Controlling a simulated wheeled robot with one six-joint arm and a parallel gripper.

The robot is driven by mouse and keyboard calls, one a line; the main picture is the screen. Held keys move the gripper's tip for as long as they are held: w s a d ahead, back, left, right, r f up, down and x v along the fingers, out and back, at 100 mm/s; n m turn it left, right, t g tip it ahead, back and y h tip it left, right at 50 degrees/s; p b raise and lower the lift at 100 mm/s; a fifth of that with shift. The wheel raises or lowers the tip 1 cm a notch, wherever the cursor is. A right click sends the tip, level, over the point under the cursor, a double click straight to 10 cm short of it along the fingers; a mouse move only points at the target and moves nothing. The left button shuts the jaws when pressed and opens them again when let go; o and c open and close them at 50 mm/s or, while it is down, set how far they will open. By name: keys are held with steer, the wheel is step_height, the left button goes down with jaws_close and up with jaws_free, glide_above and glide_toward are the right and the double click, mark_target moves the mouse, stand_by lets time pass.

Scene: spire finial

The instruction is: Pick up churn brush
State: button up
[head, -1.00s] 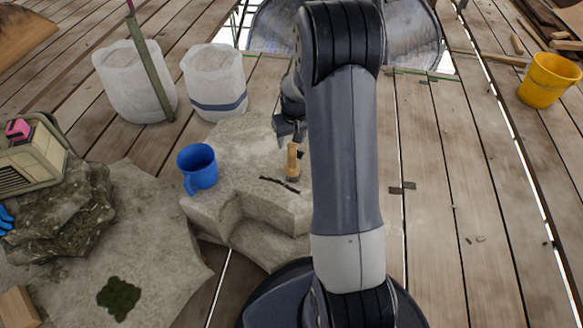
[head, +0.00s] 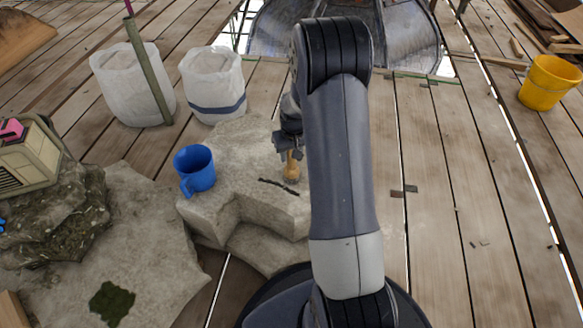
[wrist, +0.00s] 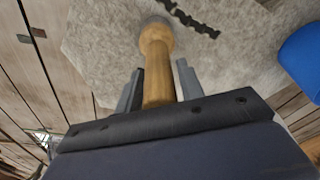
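The churn brush (head: 292,168) stands upright on the pale stone block (head: 235,150), its tan wooden handle pointing up. In the wrist view its handle (wrist: 157,75) runs between my two fingers, with its rounded end on the stone side. My gripper (head: 287,143) is over the top of the brush. In the wrist view my gripper (wrist: 160,85) has one finger on each side of the handle, with narrow gaps seeming to show; it looks open around it. The handle's near end is hidden by the gripper body.
A blue mug (head: 195,168) stands left of the brush, and a dark twisted strip (head: 278,185) lies just in front. Two white sacks (head: 213,85) stand behind. A yellow bucket (head: 551,82) is far right. The plank floor on the right is mostly clear.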

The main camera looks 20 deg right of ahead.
steer(key=c, duration=0.7)
jaws_close()
steer(key=shift+r, duration=0.1)
